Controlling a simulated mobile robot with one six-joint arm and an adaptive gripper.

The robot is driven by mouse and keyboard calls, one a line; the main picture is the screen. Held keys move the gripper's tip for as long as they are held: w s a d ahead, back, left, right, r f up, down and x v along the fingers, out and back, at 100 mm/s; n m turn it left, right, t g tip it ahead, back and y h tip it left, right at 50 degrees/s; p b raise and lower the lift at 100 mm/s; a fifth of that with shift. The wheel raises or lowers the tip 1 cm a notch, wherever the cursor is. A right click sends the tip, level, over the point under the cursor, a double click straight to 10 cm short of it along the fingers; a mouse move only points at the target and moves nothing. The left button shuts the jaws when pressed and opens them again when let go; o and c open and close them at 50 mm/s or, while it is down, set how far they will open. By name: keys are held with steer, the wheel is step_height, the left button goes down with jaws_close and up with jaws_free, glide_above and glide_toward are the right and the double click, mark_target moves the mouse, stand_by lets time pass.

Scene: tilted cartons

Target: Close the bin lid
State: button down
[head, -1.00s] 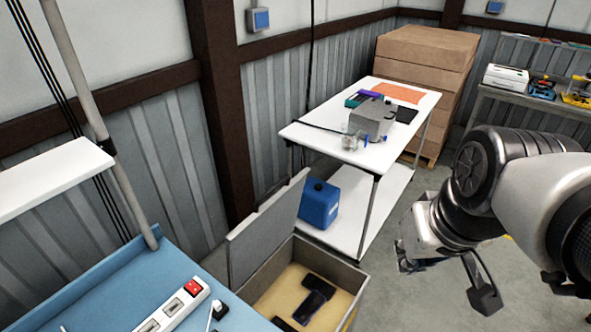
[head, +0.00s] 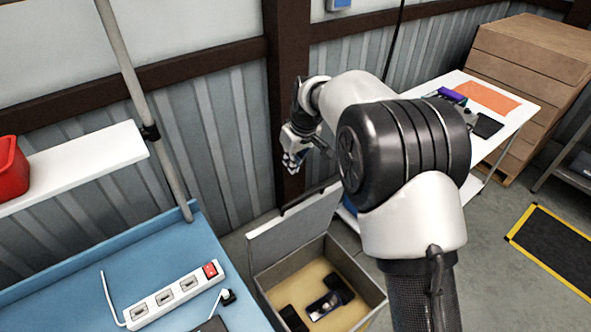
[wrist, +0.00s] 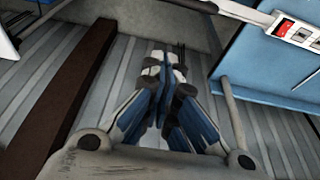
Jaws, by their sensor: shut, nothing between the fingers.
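The bin (head: 364,283) is a grey box with a yellowish inside, standing on the floor right of the blue bench. Its grey lid (head: 290,228) stands open, raised on the bin's back side by the wall. Dark objects lie inside the bin. My gripper (head: 292,166) is above and behind the lid, close to the brown post, apart from the lid in the head view. In the wrist view my gripper (wrist: 163,62) has its blue-and-white fingers together and empty. A grey flat surface at the top of that view may be the lid; I cannot tell.
The blue bench (head: 60,285) with a white power strip (head: 170,292) is at left. A brown post (head: 288,100) and corrugated wall stand behind. A white table (head: 520,112) is at right, partly hidden by my arm. Open floor lies at right.

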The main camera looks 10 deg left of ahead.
step_height(320, 180, down, 9)
steer(key=d, duration=0.1)
steer(key=shift+s, duration=0.35)
steer(key=shift+s+r, duration=0.1)
steer(key=shift+r, duration=0.05)
steer(key=shift+b, duration=0.35)
